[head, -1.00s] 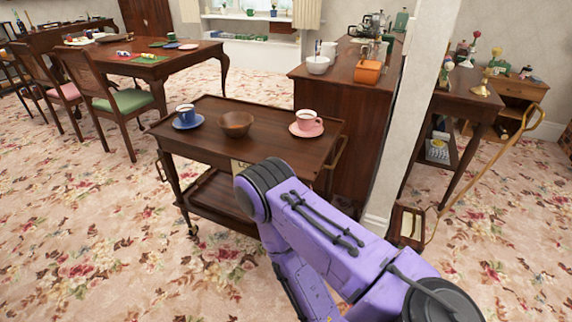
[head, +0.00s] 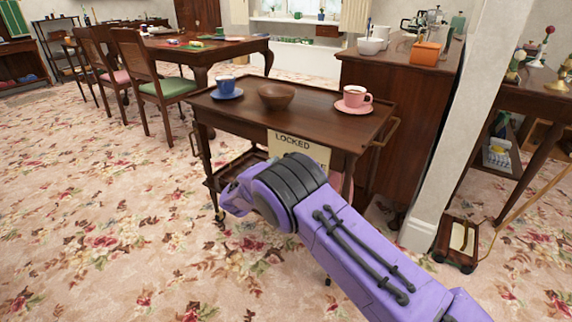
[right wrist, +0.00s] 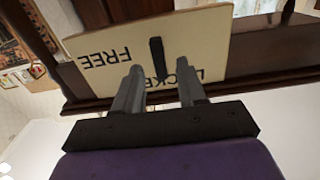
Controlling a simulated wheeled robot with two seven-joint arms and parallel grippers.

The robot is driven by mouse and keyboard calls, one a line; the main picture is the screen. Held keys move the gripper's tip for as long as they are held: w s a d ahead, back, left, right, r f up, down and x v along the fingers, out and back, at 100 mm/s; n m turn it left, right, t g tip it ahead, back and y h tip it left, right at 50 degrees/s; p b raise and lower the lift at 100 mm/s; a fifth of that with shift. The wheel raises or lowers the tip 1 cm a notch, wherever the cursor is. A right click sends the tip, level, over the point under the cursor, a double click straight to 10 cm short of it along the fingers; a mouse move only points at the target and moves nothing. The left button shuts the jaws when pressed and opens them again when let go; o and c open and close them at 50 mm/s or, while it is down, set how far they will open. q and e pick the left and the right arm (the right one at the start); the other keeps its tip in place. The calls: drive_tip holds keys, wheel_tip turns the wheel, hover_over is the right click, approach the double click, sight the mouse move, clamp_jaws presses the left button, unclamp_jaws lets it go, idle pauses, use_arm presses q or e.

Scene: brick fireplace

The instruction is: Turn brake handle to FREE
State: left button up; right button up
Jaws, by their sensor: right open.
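A dark wooden trolley (head: 222,109) carries a cream plate (head: 290,147) on its side, with LOCKED readable along the plate's top. In the right wrist view the plate (right wrist: 205,38) looks upside down, with FREE at the left and LOCKED partly hidden behind my fingers. The brake handle (right wrist: 157,58) is a short black bar on the plate, its lower picture end by the LOCKED lettering. My right gripper (right wrist: 160,80) is open, its two grey fingers either side of the handle's line; contact cannot be told. In the head view my purple arm hides the gripper and handle. My left gripper is out of view.
On the trolley top stand a blue cup (head: 226,85), a wooden bowl (head: 276,96) and a pink cup (head: 354,96) on its saucer. A white post (head: 460,130) and a dark cabinet (head: 392,125) are to the right. Flowered carpet (head: 90,220) is clear at the left.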

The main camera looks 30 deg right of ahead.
drive_tip(key=x, duration=0.4)
clamp_jaws()
